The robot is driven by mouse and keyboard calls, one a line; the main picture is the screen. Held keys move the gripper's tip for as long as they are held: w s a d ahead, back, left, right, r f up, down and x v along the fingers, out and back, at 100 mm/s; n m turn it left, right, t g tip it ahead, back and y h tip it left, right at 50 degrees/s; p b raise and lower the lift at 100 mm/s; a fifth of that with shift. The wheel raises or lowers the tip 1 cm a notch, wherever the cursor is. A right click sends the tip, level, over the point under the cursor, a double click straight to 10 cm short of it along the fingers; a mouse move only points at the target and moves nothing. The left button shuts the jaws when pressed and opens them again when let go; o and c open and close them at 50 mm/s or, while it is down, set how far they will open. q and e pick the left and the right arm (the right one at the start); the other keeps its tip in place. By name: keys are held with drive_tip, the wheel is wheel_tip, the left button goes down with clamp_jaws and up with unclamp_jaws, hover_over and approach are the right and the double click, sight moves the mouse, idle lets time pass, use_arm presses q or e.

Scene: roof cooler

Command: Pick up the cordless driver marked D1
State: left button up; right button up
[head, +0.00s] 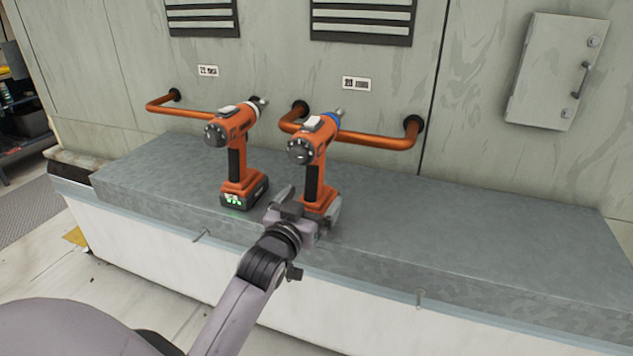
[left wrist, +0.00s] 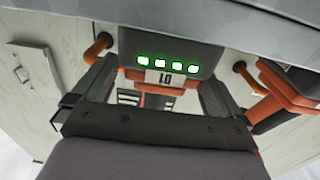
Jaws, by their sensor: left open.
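The cordless driver marked D1 (head: 311,150) is orange and black with a blue collar. It stands upright on the grey ledge, on the right of two drivers in the head view. In the left wrist view, which is upside down, its battery (left wrist: 168,54) shows green lights and a D1 label. My left gripper (head: 308,208) is open in front of the driver's base. Its fingers (left wrist: 158,98) show on either side of the lower driver in the left wrist view. The gripper hides the battery in the head view; I cannot tell whether it touches. My right gripper is not in view.
A second orange driver (head: 238,150) with a pale collar stands close on the left. Orange rails (head: 375,141) stick out from the wall behind both. The grey ledge (head: 480,240) is clear to the right. A wall box (head: 556,72) hangs at upper right.

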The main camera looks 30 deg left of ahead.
use_arm(q)
drive_tip(key=shift+w+a, duration=0.15)
drive_tip(key=shift+w, duration=0.7)
